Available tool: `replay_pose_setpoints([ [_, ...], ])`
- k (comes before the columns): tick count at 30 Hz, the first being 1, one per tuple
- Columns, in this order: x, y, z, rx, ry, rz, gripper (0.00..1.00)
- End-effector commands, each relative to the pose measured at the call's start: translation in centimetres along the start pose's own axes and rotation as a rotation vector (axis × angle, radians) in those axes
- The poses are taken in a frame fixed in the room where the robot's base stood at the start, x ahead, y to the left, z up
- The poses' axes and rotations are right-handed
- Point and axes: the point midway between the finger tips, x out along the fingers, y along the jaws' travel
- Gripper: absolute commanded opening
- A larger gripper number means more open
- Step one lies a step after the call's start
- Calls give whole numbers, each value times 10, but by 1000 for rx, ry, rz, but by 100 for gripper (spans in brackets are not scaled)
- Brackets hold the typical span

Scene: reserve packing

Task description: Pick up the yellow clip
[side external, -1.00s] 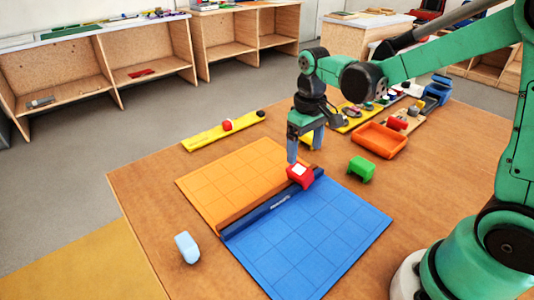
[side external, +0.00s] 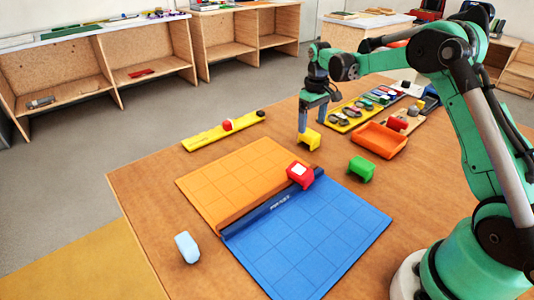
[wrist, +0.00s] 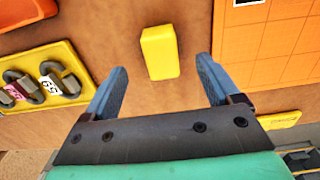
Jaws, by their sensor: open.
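The yellow clip (side external: 308,139) is a small blocky piece on the brown table, behind the orange grid mat. In the wrist view the yellow clip (wrist: 160,52) lies ahead of my gripper, roughly centred between the two blue fingers. My gripper (side external: 314,118) is open and empty, pointing down just above the clip in the side view. In the wrist view the fingers of my gripper (wrist: 163,82) stand apart on either side, with clear space between them and the clip.
A red clip (side external: 299,176) sits at the seam of the orange mat (side external: 215,190) and blue mat (side external: 310,240). A green clip (side external: 361,168), an orange tray (side external: 379,139), a yellow strip (side external: 210,135) and a light-blue piece (side external: 187,247) are on the table.

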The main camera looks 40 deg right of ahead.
Motion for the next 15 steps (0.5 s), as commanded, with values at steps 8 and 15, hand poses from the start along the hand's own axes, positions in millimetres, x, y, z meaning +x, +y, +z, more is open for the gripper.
replay_pose_setpoints([
  [8, 37, -1, 0, 0, 0, 0, 83],
  [15, 43, -1, 0, 0, 0, 0, 83],
])
